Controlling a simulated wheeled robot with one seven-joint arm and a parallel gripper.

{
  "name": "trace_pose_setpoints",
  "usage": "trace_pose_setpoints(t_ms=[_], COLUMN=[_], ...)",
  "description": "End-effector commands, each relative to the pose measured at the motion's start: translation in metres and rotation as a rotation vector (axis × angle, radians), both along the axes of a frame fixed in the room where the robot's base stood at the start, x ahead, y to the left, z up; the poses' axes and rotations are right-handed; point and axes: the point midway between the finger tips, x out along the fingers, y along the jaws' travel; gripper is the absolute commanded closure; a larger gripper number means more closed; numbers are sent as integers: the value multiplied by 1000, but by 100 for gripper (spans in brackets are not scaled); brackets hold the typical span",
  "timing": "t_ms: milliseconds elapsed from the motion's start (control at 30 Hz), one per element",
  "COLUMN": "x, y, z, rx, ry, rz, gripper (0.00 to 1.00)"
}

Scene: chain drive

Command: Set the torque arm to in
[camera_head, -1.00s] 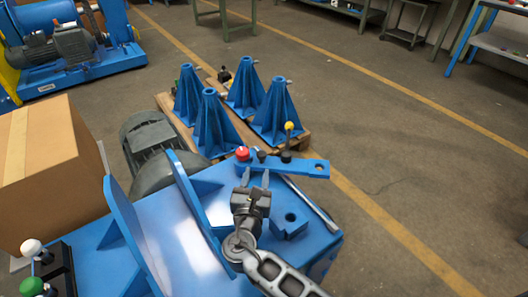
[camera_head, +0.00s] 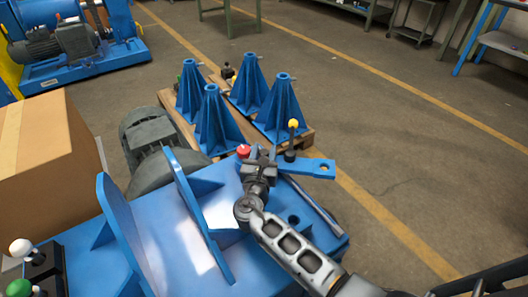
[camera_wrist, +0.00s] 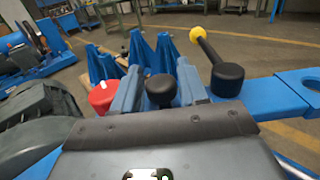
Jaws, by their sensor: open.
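A flat blue bar (camera_head: 318,168) with a hole in its right end, possibly the torque arm, lies along the far edge of the blue machine. It also shows at the right of the wrist view (camera_wrist: 270,98). A red knob (camera_head: 243,151) stands at its left, and a lever with a yellow ball (camera_head: 293,124) on a black hub (camera_wrist: 227,78) at its right. A round black knob (camera_wrist: 160,88) stands between them. My gripper (camera_head: 262,152) is open, with one finger on each side of the black knob. I cannot tell whether they touch it.
Upright blue plates (camera_head: 200,215) stand on the machine left of my arm. A grey motor (camera_head: 150,150) and a cardboard box (camera_head: 45,150) are farther left. Blue pyramid stands (camera_head: 280,105) on a pallet are behind the bar. The floor at right is clear.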

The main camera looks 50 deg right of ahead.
Motion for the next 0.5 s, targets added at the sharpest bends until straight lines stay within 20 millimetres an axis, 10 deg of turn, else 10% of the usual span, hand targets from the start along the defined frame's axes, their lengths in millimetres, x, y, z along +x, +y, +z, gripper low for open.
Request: trace_pose_setpoints(t_ms=[200,500], x=[0,0], y=[0,0], z=[0,0], rx=[0,0], ry=[0,0], rz=[0,0], gripper=[58,87])
